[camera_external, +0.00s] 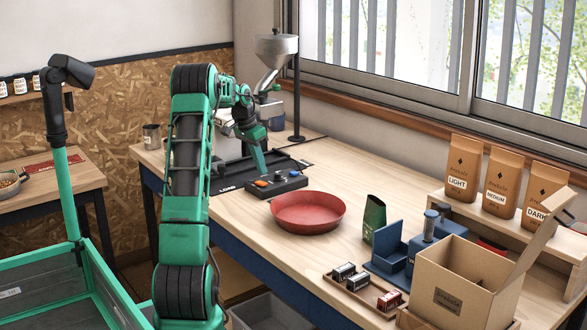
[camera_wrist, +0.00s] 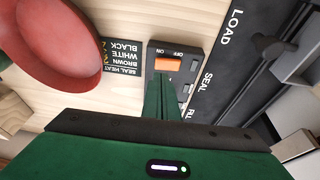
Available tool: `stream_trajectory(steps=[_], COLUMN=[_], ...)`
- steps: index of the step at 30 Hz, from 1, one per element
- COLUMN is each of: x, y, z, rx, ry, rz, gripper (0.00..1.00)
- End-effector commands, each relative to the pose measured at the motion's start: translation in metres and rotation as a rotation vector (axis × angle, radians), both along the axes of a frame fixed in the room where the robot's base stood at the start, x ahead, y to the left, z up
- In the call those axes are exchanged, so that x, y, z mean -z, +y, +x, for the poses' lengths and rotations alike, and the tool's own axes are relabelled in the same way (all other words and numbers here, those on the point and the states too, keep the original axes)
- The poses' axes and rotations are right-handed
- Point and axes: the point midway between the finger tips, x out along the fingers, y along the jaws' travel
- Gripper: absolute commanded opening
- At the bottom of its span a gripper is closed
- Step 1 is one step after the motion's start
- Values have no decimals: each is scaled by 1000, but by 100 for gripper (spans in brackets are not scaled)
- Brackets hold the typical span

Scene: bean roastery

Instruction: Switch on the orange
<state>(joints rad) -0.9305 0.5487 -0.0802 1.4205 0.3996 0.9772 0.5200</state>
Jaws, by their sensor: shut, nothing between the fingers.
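The orange switch (camera_wrist: 168,64) is a small rocker on a dark control panel (camera_wrist: 194,62), with ON and OFF lettering beside it. Which way it is tipped I cannot tell. In the external view the orange switch (camera_external: 261,183) is at the left end of the dark control box (camera_external: 290,185) on the bench. My gripper (camera_external: 265,174) points down over this box. In the wrist view my gripper (camera_wrist: 161,84) is shut and empty, its green fingertips right beside the orange switch. Whether they touch it I cannot tell.
A red bowl (camera_external: 308,213) stands close to the box. A printed colour label (camera_wrist: 122,60) lies beside the panel. A dark LOAD mat (camera_external: 229,181) is behind. Farther right are a green bag (camera_external: 374,217), blue holder (camera_external: 390,250) and open carton (camera_external: 455,282).

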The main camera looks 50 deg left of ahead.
Motion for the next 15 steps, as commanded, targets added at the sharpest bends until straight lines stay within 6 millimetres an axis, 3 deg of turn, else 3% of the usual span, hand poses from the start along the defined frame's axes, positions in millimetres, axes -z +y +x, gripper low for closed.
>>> stream_trajectory(steps=[6, 15], x=[24, 30], y=[-3, -4], z=[-1, -1], rx=[-2, -1], ry=[1, 0], rz=[-1, 1], gripper=[0, 0])
